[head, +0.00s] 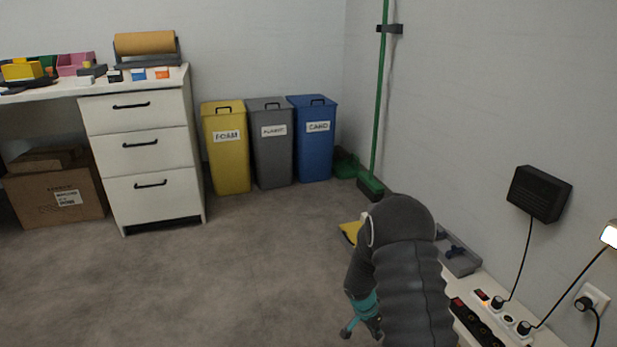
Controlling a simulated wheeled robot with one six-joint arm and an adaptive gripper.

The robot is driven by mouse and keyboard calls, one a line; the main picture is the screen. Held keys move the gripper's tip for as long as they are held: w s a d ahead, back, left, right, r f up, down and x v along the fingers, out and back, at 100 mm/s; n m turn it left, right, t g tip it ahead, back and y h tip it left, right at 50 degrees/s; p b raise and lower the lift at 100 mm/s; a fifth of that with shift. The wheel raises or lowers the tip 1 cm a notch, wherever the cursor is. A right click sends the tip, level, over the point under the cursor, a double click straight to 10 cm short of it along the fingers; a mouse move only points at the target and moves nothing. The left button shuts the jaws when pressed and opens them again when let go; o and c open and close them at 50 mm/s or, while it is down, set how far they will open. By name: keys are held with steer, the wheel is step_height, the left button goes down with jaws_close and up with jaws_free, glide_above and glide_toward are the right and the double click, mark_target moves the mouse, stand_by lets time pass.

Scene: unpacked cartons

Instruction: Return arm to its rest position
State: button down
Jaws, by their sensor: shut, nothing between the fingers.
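My arm, in a dark grey ribbed cover, rises in the lower middle of the head view, bent over at the top. My gripper (350,328), with teal parts, hangs low on the left side of the arm, partly hidden by it. It is shut and holds nothing. It is over the carpet side of the low white bench (548,338), apart from the things on it.
On the bench are a grey tray (460,262) and a power strip (478,325); a yellow thing (350,232) is partly behind my arm. Yellow (228,165), grey (272,160) and blue (313,155) bins stand by the back wall. A green broom (378,110) leans right. Carpet at left is clear.

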steer(key=s+a+r+n+t+y+p, duration=0.1)
steer(key=s+r+n+p, duration=0.2)
steer(key=s+r, duration=0.7)
steer(key=s+a+r+n+t+y+p, duration=0.1)
steer(key=s+r, duration=0.9)
steer(key=r, duration=1.5)
steer(key=s+a+r+n+t+y+p, duration=0.1)
steer(key=s+a+r+n+t+p, duration=0.2)
steer(key=s+r+n+p, duration=0.3)
steer(key=shift+s+a+r+y+p, duration=0.3)
steer(key=shift+s+r, duration=2.3)
steer(key=shift+r, duration=3.05)
steer(key=shift+d, duration=0.1)
